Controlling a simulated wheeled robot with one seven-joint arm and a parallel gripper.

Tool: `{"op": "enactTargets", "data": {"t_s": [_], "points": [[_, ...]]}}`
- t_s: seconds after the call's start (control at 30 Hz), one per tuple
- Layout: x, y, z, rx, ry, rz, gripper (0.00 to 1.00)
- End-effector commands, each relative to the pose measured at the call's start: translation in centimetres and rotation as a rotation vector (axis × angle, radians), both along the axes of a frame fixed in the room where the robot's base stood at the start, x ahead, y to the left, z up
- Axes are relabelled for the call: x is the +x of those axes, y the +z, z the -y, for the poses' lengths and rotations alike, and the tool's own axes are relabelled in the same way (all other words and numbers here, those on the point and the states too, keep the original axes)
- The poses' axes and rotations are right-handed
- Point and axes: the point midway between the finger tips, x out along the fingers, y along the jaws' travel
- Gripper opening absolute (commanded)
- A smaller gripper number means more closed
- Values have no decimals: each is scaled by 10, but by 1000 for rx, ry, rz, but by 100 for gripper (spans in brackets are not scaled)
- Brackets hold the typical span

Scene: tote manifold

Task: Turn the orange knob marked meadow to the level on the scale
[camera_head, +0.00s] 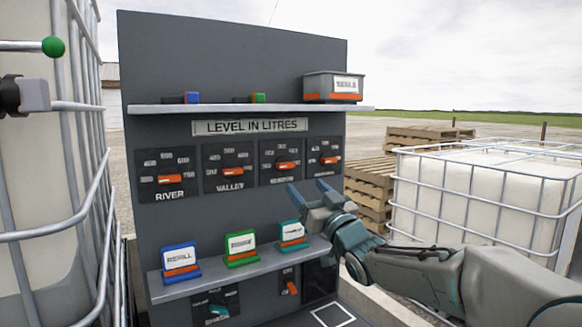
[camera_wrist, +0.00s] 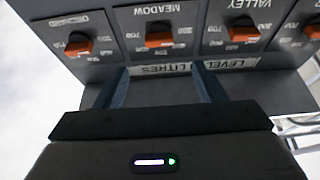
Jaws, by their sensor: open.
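The orange meadow knob (camera_head: 286,165) is third from the left in the row of dial plates on the grey panel (camera_head: 230,60). Its bar lies roughly level, with scale numbers around it too small to read surely. In the wrist view the meadow knob (camera_wrist: 160,39) shows upside down, beyond the fingers, with MEADOW lettering beside it. My gripper (camera_head: 309,189) is open and empty, just below the meadow and rightmost dials in the picture. In the wrist view my gripper (camera_wrist: 165,72) has its fingers apart, pointing toward the panel, not touching the knob.
Similar orange knobs sit at river (camera_head: 170,179), valley (camera_head: 232,172) and far right (camera_head: 329,160). A lower shelf (camera_head: 215,278) holds blue, green and teal cards. An upper shelf (camera_head: 220,108) holds a labelled grey box (camera_head: 333,87). Caged white tanks flank the panel.

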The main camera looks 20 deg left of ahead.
Motion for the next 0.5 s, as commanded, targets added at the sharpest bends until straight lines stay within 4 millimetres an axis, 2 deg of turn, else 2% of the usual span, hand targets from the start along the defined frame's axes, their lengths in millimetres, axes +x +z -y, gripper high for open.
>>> {"op": "enactTargets", "data": {"t_s": [0.2,0.5], "points": [[26,19,-31,2,2,-2,64],[50,33,-59,0,1,-1,64]]}}
